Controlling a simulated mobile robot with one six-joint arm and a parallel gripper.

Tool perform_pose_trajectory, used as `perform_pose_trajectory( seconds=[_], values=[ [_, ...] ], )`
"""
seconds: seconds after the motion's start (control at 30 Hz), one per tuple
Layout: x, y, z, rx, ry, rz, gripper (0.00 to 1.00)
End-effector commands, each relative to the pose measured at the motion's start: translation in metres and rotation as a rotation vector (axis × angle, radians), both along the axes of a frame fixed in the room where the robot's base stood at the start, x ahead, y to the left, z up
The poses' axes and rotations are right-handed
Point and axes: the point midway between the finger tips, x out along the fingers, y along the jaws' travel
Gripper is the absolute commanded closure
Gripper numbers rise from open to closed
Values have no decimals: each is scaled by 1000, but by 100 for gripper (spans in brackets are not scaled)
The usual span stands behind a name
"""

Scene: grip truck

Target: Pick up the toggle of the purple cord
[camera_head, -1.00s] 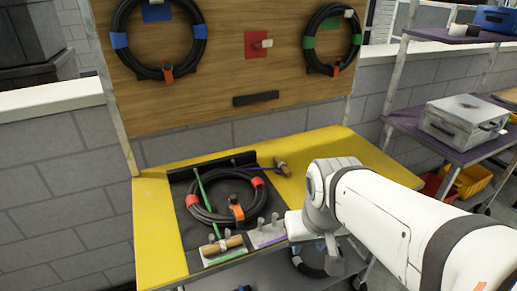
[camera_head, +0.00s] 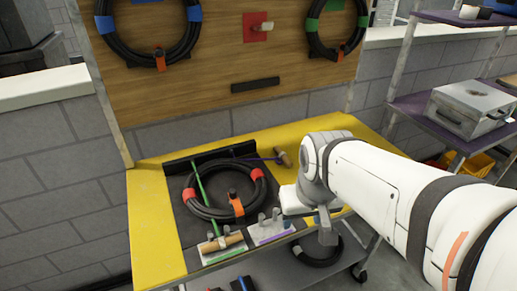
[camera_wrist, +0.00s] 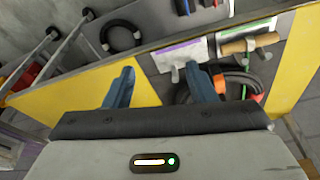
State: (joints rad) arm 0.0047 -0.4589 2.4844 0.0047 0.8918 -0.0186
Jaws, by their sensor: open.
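The purple cord (camera_head: 266,158) runs across the back of the yellow table's dark work area. Its wooden toggle (camera_head: 283,158) lies at the cord's right end, on the yellow surface, just left of my arm's wrist. I cannot make out this toggle in the wrist view. My gripper (camera_wrist: 163,86) is open, with its two blue fingers apart and nothing between them. It is over the table's front right part, nearer the front edge than the toggle. In the head view the fingers are mostly hidden by my arm.
A black cable coil (camera_head: 213,216) with red and orange bands lies left of my gripper. A green cord (camera_head: 203,192) crosses it, with a wooden toggle (camera_head: 222,242) at the front. Upright grey pegs (camera_head: 276,214) stand at the front edge. A wooden board (camera_head: 215,70) rises behind.

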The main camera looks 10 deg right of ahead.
Motion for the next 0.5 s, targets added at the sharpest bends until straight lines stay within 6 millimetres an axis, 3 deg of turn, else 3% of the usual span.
perform_pose_trajectory(
  seconds=[0.17,0.33,0.5],
  values=[
    [55,-2,14,17,-12,41,49],
    [132,-8,18,35,-43,102,49],
    [209,-21,6,43,-79,156,49]
  ],
)
